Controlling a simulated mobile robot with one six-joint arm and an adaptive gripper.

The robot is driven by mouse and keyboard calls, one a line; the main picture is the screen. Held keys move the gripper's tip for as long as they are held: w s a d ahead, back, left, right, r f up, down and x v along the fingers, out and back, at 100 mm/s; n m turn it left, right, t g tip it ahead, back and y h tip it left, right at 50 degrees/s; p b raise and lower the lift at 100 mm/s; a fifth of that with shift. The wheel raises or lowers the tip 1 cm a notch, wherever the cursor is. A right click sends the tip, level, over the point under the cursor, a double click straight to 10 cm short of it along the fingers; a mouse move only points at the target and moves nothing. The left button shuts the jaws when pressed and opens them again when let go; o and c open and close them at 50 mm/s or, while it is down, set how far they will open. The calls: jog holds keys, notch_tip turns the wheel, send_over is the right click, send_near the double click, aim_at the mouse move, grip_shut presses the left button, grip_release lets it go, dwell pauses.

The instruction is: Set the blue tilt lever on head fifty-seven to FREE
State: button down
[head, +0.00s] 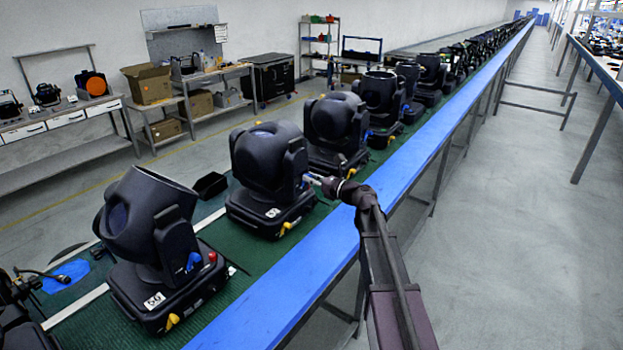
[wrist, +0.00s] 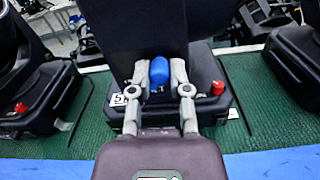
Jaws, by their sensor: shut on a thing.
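The moving head at my gripper is a black fixture (head: 262,155) on a square base, on the green belt. Its white label shows in the head view but is too small to read surely; in the wrist view the label (wrist: 118,99) is partly hidden behind a finger and seems to start with a 5. The blue tilt lever (wrist: 159,73) stands upright on the side of this head. My gripper (wrist: 159,76) has a grey finger on each side of the lever and is shut on it. In the head view my gripper (head: 311,180) reaches the head from the right. The lever's markings cannot be seen.
A neighbouring head (head: 150,225) with its own blue lever stands nearer, at left. Another head (head: 337,130) stands beyond, in a long row. A red knob (wrist: 217,87) is right of my fingers. A blue rail (head: 330,245) edges the belt; the right aisle floor is clear.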

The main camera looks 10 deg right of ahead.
jog(key=n, duration=0.3)
jog(key=s+a+n, duration=0.1)
jog(key=n, duration=0.1)
jog(key=shift+r+n, duration=0.15)
jog(key=shift+n, duration=0.15)
jog(key=n, duration=0.3)
jog(key=s+a+n, duration=0.1)
jog(key=n, duration=0.1)
jog(key=shift+f, duration=0.2)
jog(key=c, duration=0.6)
grip_release()
jog(key=v, duration=1.2)
